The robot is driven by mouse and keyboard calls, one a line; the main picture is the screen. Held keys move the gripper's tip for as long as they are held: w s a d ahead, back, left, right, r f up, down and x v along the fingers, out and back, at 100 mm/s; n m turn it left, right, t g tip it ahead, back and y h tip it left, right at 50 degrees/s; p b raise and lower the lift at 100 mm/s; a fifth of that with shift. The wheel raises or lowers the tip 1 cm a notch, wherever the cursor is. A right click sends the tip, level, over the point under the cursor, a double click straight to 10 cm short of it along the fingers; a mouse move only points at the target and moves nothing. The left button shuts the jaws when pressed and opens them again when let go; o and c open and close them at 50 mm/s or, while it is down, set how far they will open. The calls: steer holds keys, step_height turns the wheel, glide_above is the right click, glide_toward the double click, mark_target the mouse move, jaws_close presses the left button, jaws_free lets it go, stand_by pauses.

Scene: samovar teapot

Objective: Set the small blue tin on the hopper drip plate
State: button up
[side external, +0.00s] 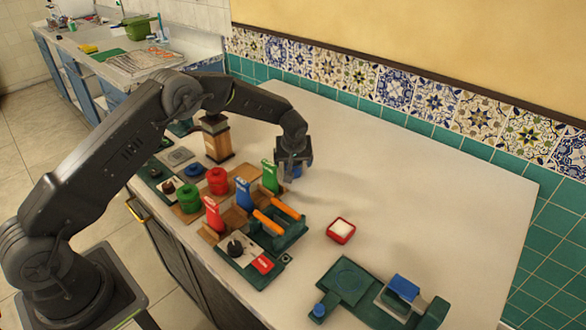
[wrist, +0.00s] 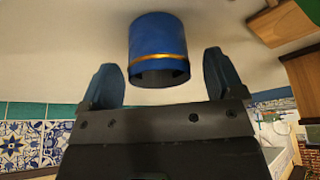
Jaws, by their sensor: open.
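The small blue tin (wrist: 157,38) shows in the wrist view as a blue cylinder with a thin gold band and a dark end facing the camera. My gripper (wrist: 160,62) is open, with one finger on each side of the tin's near end and a visible gap to each. In the side view my gripper (side external: 293,174) points down over the white counter, behind the green block; the tin is mostly hidden there.
A red dish with white contents (side external: 341,230) sits alone on the counter (side external: 430,190). A wooden box (side external: 217,142) stands behind.

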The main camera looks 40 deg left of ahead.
steer(key=shift+x, duration=1.15)
steer(key=c, duration=1.1)
